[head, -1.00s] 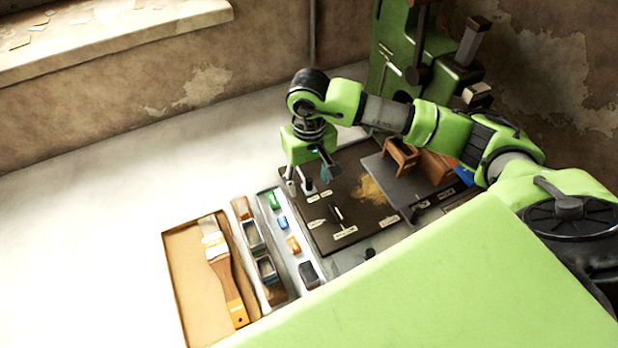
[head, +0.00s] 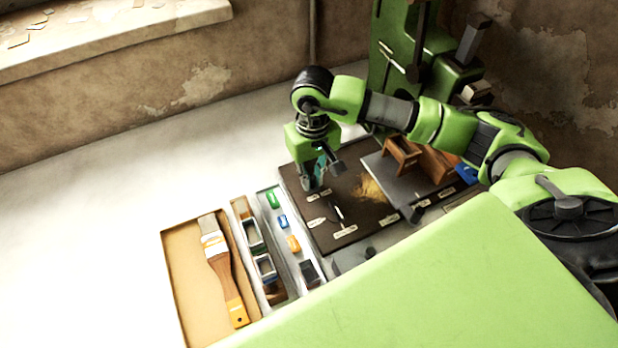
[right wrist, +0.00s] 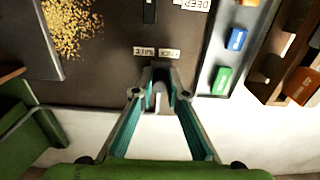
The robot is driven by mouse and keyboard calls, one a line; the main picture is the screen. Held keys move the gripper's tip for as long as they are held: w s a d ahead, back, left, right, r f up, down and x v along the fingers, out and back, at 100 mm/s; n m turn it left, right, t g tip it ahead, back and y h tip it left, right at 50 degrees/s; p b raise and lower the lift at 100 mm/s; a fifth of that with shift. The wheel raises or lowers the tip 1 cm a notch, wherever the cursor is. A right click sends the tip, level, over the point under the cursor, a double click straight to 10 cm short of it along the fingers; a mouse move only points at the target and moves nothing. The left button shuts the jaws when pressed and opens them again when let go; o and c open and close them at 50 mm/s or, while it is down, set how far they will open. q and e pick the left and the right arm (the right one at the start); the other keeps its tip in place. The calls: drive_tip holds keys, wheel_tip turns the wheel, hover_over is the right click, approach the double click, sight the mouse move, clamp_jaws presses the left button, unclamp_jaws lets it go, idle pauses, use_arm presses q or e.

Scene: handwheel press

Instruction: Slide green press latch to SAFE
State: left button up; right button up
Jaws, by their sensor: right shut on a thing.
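My right gripper (head: 316,182) points down at the left rear edge of the dark press board (head: 298,210). In the right wrist view my right gripper (right wrist: 160,78) has its fingertips shut on a small dark latch knob (right wrist: 160,74), which they mostly cover. Two small pale labels (right wrist: 157,52) lie on the board just beyond the fingertips; their text is too small to read surely. The green press (head: 392,60) stands behind my right arm. My left gripper is not in view.
A grey tray with small coloured blocks (head: 283,222) lies left of the board, with a brush tray (head: 185,270) farther left. A grey plate with a brown wooden piece (head: 405,152) is on the board's right. Yellow shavings (right wrist: 72,28) lie nearby. The white table is clear at left.

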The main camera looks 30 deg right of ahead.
drive_tip(key=shift+d+b, duration=0.3)
drive_tip(key=shift+d, duration=0.85)
drive_tip(key=o, duration=1.5)
wheel_tip(320, 180, up, 8)
drive_tip(key=p, duration=0.3)
drive_tip(key=shift+p, duration=0.3)
